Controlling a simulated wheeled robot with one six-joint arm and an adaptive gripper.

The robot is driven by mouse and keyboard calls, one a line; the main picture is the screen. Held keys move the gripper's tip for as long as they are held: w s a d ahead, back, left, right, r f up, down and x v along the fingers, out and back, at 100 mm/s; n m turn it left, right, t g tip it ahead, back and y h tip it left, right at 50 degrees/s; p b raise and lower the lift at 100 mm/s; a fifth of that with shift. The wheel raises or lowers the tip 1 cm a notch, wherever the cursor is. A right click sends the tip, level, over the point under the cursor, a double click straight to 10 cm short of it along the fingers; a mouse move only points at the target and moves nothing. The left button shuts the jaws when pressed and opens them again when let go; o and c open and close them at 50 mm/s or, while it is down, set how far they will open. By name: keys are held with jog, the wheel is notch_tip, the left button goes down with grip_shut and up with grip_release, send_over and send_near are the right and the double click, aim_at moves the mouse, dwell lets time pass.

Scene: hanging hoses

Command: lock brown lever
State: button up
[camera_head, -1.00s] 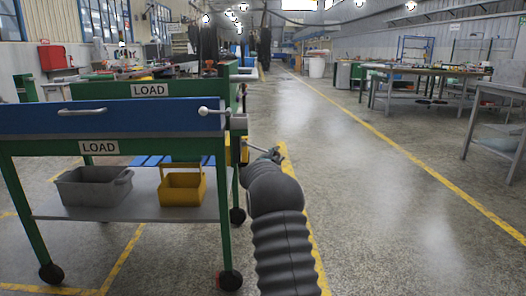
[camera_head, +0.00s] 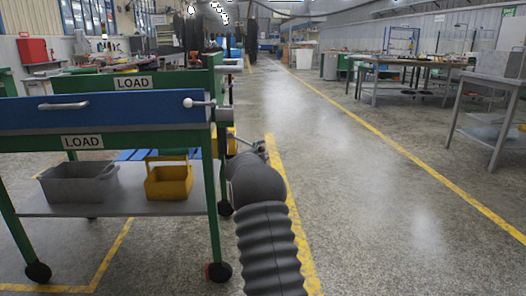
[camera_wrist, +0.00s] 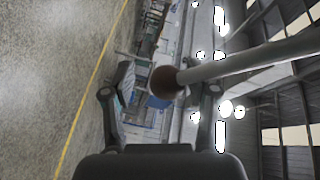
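The brown lever shows in the wrist view as a dark brown round knob (camera_wrist: 166,82) on a grey rod that runs in from the right edge. In that view my gripper (camera_wrist: 158,75) is open, one finger on each side of the knob. The right finger is partly behind the rod. I cannot tell how far the knob is from the fingers, and no grip on it shows. In the head view my gripper (camera_head: 258,147) is small, beyond my grey arm and right of the carts. The brown knob cannot be made out there.
A blue-topped green LOAD cart (camera_head: 118,112) stands close at left, with a white-knobbed lever (camera_head: 188,102) at its right end. Its shelf carries a grey bin (camera_head: 78,183) and a yellow caddy (camera_head: 168,182). Another LOAD cart (camera_head: 180,80) stands behind. The aisle at right is clear.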

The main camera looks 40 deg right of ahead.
jog(key=shift+w+a+r, duration=0.1)
jog(key=shift+w+a, duration=0.1)
jog(key=shift+a, duration=0.05)
jog(key=shift+s+a+r, duration=0.1)
jog(key=shift+s, duration=0.05)
jog(key=v, duration=1.1)
jog(key=shift+s+a, duration=0.25)
jog(key=shift+a, duration=0.05)
